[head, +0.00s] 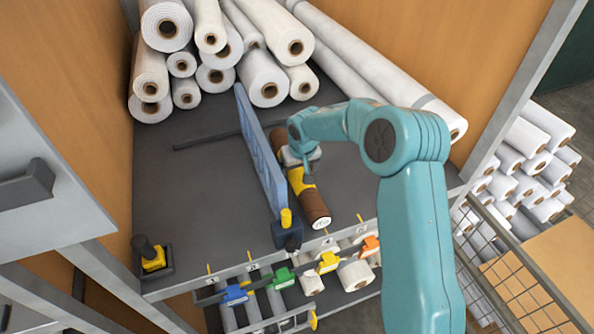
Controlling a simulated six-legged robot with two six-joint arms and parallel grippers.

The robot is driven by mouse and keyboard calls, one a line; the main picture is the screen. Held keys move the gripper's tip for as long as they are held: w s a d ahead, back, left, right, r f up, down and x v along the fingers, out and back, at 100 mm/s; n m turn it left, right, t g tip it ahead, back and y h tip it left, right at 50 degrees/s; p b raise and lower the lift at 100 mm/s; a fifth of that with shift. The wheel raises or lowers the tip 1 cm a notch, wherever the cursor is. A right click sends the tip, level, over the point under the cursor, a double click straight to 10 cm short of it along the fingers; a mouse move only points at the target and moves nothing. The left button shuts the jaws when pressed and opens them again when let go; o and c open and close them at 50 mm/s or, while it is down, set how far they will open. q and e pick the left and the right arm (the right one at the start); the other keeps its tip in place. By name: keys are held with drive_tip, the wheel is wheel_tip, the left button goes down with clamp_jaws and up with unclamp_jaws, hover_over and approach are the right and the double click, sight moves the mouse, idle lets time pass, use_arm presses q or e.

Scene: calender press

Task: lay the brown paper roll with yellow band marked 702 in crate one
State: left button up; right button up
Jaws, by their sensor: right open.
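The brown paper roll (313,204) lies on the dark shelf, its near end close to the front edge. It has a yellow band (297,182) around its middle and a white mark on its near end, too small to read surely. My right gripper (302,164) is open at the roll, just beyond the yellow band. My arm hides part of the roll there, and I cannot tell whether the fingers touch it. I cannot make out which container is crate one. My left gripper is out of view.
A blue upright divider (262,150) stands along the left of the roll. White rolls (268,82) are stacked at the back. Below the shelf's front edge are colored clips (328,263) and more rolls. A black-and-yellow handled block (152,258) stands front left. The shelf's left-middle is mostly clear.

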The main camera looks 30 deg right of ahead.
drive_tip(key=shift+w+a, duration=0.1)
drive_tip(key=c, duration=1.3)
drive_tip(key=shift+c, duration=0.9)
drive_tip(key=shift+r, duration=0.15)
